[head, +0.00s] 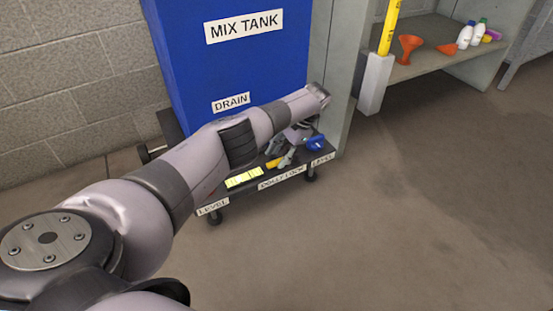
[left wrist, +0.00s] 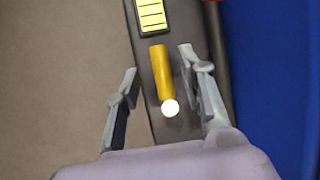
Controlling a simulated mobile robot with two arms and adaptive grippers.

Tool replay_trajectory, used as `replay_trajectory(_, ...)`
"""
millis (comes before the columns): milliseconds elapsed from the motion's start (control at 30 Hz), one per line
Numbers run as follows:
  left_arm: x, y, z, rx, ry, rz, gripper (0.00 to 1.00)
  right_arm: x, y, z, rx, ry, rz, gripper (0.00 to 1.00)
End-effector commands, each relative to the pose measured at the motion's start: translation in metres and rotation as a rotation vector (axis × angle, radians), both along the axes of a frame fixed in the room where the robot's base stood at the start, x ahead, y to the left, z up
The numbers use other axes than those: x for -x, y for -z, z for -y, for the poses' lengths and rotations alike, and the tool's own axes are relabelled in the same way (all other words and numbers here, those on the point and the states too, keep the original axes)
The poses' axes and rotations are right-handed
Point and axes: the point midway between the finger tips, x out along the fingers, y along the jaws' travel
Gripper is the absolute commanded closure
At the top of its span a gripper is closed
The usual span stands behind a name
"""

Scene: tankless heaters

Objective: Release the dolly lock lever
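The dolly lock lever is a yellow bar (left wrist: 162,80) with a pale round end, lying along the dark dolly edge in the left wrist view. Its yellow also shows in the head view (head: 273,163) above the "DOLLY LOCK" label (head: 281,178). My left gripper (head: 287,158) is over the dolly's front edge beside the lever. In the left wrist view its two fingers stand apart on either side of the lever, with gaps on both sides. Its height above the lever is hard to tell. My right gripper is not in view.
The blue mix tank (head: 240,60) stands on the dolly behind my left arm. A yellow-green level (head: 244,178) and a blue valve-like part (head: 315,142) are near the lever. A grey cabinet panel (head: 340,70) rises at the right. The floor in front is clear.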

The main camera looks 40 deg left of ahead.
Motion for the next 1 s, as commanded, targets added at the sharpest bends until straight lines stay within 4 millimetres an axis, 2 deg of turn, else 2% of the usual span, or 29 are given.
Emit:
replay_trajectory(200, -0.014, -0.045, 0.017, 0.0, 0.002, 0.004, 0.63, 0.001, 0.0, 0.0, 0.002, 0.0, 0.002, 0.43)
replay_trajectory(433, -0.024, -0.078, 0.029, 0.0, 0.001, 0.001, 0.63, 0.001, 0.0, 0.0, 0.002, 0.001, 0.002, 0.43)
replay_trajectory(633, -0.026, -0.088, 0.033, 0.0, 0.001, 0.0, 0.63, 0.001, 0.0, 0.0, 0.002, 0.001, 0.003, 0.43)
replay_trajectory(1000, -0.026, -0.088, 0.033, 0.0, 0.001, 0.0, 0.63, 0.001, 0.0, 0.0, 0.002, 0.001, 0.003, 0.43)
